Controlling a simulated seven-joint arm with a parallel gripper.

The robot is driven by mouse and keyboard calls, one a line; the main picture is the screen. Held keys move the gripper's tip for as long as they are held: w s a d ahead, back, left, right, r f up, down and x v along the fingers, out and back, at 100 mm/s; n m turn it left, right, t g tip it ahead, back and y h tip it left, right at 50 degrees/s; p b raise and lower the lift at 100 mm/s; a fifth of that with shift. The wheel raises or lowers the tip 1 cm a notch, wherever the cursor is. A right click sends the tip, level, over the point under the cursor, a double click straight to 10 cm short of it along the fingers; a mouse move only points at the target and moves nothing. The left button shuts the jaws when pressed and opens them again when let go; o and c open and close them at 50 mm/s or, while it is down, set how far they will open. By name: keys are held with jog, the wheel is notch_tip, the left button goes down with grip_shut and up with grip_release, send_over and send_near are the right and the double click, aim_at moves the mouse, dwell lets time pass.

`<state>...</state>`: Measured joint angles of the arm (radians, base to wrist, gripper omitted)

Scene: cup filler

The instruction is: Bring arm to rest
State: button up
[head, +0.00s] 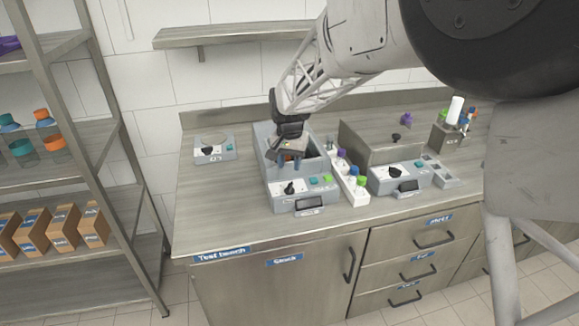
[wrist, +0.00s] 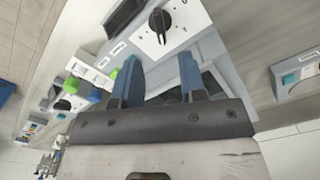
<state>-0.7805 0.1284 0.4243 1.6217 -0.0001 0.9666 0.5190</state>
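My gripper (head: 289,158) is over the open grey box of the cup filler (head: 262,136), at the middle of the bench. In the wrist view my gripper (wrist: 163,88) has its two blue fingers apart, with nothing visible between them. The filler's front panel, with a black knob (wrist: 160,21), shows just beyond the fingertips. The inside of the box is mostly hidden by my gripper. My arm reaches down to it from the upper right of the head view.
A small grey device (head: 214,150) stands at the bench's left. Right of the filler are a white rack with coloured caps (head: 350,178) and a second control box (head: 398,178) with a tall panel behind. A shelf with cardboard boxes (head: 62,228) stands left. Bare bench (head: 225,215) lies front left.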

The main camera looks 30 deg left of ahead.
jog(key=shift+d, duration=0.1)
dwell(0.4)
jog(key=s+d+r+m, duration=0.1)
jog(key=d+r, duration=0.3)
jog(key=d, duration=0.7)
jog(key=s+d+r+t, duration=0.15)
jog(key=d+r, duration=0.25)
jog(key=d, duration=0.7)
jog(key=s+d+r+m, duration=0.15)
jog(key=d+r, duration=0.25)
jog(key=d, duration=0.7)
jog(key=s+d+f+t, duration=0.1)
jog(key=s+d, duration=2.2)
jog(key=shift+s+d+m, duration=0.3)
jog(key=shift+d+m, duration=0.05)
jog(key=shift+d, duration=0.05)
